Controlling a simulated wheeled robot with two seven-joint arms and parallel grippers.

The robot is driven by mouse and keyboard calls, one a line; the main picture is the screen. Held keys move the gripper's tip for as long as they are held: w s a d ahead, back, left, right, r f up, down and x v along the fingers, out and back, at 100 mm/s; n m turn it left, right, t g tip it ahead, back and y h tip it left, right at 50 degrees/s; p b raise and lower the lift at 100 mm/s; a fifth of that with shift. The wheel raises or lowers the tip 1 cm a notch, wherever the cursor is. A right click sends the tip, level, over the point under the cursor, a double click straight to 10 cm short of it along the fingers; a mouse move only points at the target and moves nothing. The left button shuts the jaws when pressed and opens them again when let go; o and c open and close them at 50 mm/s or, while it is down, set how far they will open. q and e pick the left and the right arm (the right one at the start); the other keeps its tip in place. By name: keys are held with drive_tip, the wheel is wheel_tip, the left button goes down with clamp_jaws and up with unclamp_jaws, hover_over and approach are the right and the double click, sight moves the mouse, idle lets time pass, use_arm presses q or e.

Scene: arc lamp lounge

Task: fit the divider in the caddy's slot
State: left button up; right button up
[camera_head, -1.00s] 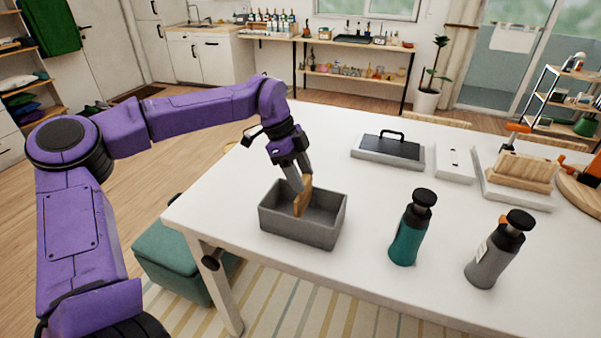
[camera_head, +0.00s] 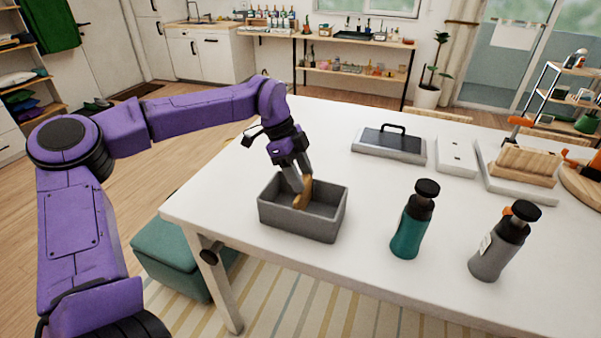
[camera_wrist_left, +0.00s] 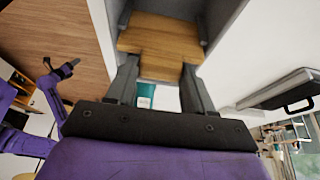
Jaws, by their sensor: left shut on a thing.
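The caddy (camera_head: 325,226) is a grey open box on the white table, in the middle of the head view. The wooden divider (camera_head: 305,192) is upright, its lower part inside the caddy and its top at about rim height. My left gripper (camera_head: 301,184) is shut on the divider from above. In the left wrist view the divider (camera_wrist_left: 165,45) lies between the two fingers, with grey caddy walls (camera_wrist_left: 222,18) at its sides. The slot and the divider's lower edge are hidden, so I cannot tell how they meet.
A teal bottle (camera_head: 408,228) and a grey bottle (camera_head: 497,248) stand right of the caddy. Behind are a dark-topped tray with a handle (camera_head: 390,146), a white plate (camera_head: 456,158) and a wooden block (camera_head: 523,168). The table's front edge is close to the caddy.

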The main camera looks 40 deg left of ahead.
use_arm(q)
drive_tip(key=shift+f+b, duration=0.55)
drive_tip(key=shift+f, duration=0.3)
drive_tip(key=o, duration=1.4)
drive_tip(key=shift+r, duration=0.1)
drive_tip(key=b+v, duration=0.1)
drive_tip(key=v, duration=0.9)
drive_tip(key=shift+a+r, duration=0.2)
